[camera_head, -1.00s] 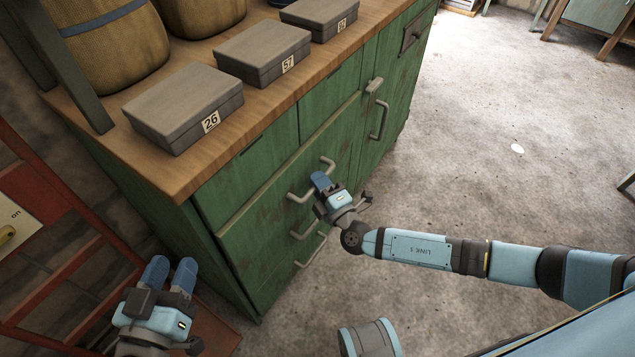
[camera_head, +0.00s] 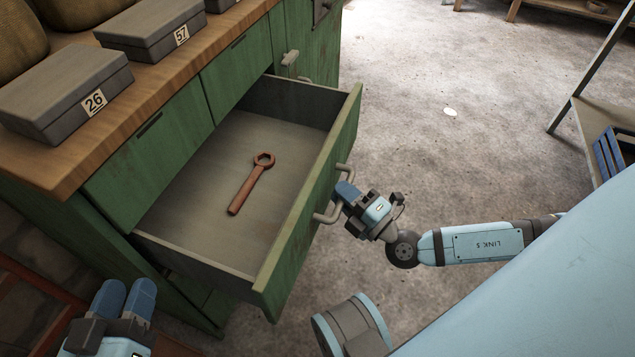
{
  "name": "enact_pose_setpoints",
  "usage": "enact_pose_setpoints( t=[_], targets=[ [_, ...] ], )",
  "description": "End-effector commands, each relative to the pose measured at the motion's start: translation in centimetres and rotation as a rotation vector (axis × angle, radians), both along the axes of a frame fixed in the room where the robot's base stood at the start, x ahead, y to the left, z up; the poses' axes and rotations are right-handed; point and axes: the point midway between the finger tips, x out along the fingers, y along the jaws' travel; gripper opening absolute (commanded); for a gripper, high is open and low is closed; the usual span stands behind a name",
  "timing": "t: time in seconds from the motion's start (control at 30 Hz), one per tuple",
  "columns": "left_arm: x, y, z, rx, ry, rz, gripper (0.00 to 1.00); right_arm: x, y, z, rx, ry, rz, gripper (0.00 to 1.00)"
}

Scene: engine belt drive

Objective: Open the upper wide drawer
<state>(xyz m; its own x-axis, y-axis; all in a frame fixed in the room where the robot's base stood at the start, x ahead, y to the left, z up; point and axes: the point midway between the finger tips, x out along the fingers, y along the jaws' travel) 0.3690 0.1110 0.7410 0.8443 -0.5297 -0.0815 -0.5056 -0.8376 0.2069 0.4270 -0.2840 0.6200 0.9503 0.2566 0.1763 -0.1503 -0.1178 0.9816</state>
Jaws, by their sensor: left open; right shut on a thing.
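The upper wide drawer (camera_head: 312,205) of the green cabinet is pulled well out, and its grey inside shows. A red-brown ring wrench (camera_head: 249,186) lies on the drawer floor. My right gripper (camera_head: 346,196) is at the drawer front, shut on the drawer's grey bar handle (camera_head: 327,217). Its fingertips are partly hidden against the handle. My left gripper (camera_head: 126,298) is at the lower left, open and empty, apart from the cabinet.
Grey boxes marked 26 (camera_head: 62,90) and 57 (camera_head: 150,27) stand on the wooden top (camera_head: 200,75). A shelf rack with a blue crate (camera_head: 614,157) stands at the right.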

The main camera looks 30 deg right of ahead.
Motion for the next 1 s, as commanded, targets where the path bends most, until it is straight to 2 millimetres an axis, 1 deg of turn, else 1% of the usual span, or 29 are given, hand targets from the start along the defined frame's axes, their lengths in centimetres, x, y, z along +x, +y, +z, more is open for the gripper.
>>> enact_pose_setpoints(
  t=[0.03,0.1,0.23,0.67,0.7,0.77,0.8,1.0],
  targets=[
    [0.0,0.0,-0.5,0.004,0.007,-0.003,0.43,-0.6,-0.4,-0.3,0.000,0.004,0.001,0.00],
    [0.0,0.0,-0.9,0.011,0.019,-0.008,0.43,-1.2,-0.8,-0.2,-0.001,0.003,0.002,0.00],
    [-0.1,-0.1,-1.2,0.018,0.030,-0.013,0.43,-1.9,-1.3,-0.1,0.000,0.002,0.001,0.00],
    [0.1,0.0,-1.0,0.025,0.017,-0.012,0.43,-2.1,-1.5,0.0,0.001,0.001,0.001,0.00],
    [0.1,0.0,-1.0,0.025,0.017,-0.012,0.43,-2.1,-1.5,0.0,0.001,0.001,0.001,0.19],
    [0.1,0.0,-1.0,0.025,0.017,-0.012,0.43,-2.1,-1.5,0.0,0.002,0.001,0.000,0.33],
    [0.1,0.0,-1.0,0.025,0.017,-0.012,0.43,-2.1,-1.5,0.0,0.002,0.001,0.000,0.42],
    [0.1,0.0,-1.0,0.025,0.017,-0.012,0.43,-2.1,-1.6,0.0,0.001,0.001,0.000,0.42]
  ],
)
